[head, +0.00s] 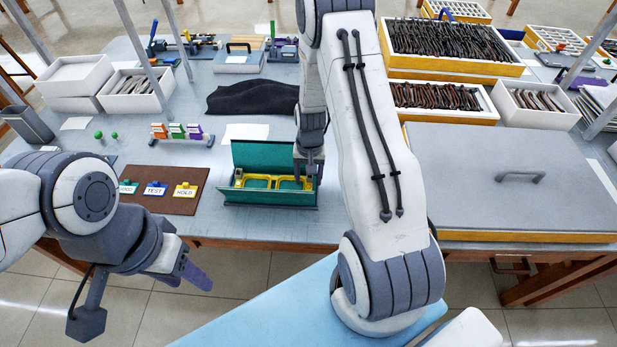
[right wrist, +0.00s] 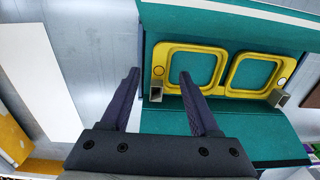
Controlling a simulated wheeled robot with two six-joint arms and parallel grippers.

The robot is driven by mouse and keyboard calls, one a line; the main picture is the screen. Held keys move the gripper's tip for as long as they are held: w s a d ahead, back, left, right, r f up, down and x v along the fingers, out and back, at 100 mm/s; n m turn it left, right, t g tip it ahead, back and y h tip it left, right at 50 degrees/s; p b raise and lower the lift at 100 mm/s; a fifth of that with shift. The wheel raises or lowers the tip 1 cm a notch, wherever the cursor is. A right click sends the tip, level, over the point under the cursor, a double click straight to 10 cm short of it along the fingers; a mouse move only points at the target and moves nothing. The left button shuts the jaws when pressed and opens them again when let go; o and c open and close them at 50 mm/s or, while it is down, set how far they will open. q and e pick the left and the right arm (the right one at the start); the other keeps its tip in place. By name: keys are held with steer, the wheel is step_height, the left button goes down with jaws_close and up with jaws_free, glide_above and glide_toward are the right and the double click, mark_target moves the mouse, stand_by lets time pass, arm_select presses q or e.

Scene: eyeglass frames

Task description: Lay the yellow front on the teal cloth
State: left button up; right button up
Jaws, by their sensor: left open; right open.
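The yellow front (head: 266,182) lies in an open case with teal lining (head: 262,155). In the right wrist view the yellow front (right wrist: 228,69) shows its two empty rims flat against the teal surface (right wrist: 215,116), with a small grey block near each end. My right gripper (right wrist: 158,78) is open and empty, with one fingertip beside the front's left end and the other over the table. In the head view the right gripper (head: 308,168) is at the case's right end, partly hidden by my arm. My left gripper (head: 187,268) is open and empty, off the table's front edge.
A brown mat (head: 150,205) with coloured labels lies left of the case. A black cloth (head: 252,97) and a white sheet (head: 246,132) lie behind it. A large grey lidded box (head: 500,180) stands to the right. Crates of dark frames (head: 450,45) stand at the back right.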

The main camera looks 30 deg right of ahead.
steer(key=shift+r+p, duration=2.25)
steer(key=shift+r, duration=0.7)
